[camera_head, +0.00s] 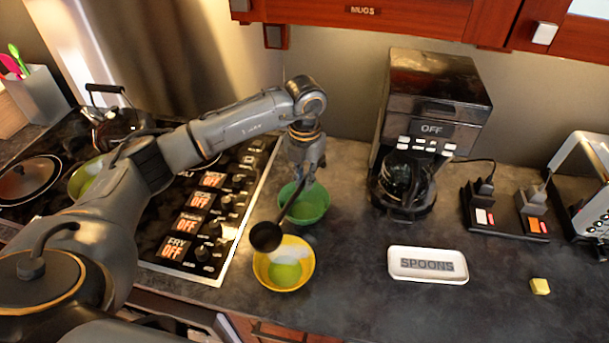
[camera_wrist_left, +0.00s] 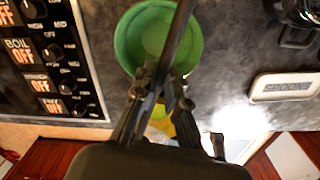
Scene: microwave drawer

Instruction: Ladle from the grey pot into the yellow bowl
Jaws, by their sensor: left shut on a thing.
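My left gripper (camera_head: 304,178) is shut on a dark ladle (camera_head: 266,237). The ladle's handle slants down from the fingers, and its black head is over the far left rim of the yellow bowl (camera_head: 306,279). Whether the head touches the rim is unclear. The yellow bowl stands on the counter with light green stuff in its bottom. In the left wrist view the gripper (camera_wrist_left: 165,85) has the handle between its fingers, and the yellow bowl is mostly hidden. The grey pot cannot be made out for certain; my arm covers part of the stove. My right gripper is not in view.
A green bowl (camera_head: 318,205) stands just behind the yellow one. The stove panel (camera_head: 205,205) is to the left. A coffee maker (camera_head: 432,110), a white spoons tray (camera_head: 428,277), plugs and a yellow block (camera_head: 540,286) are to the right. Cabinets hang above.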

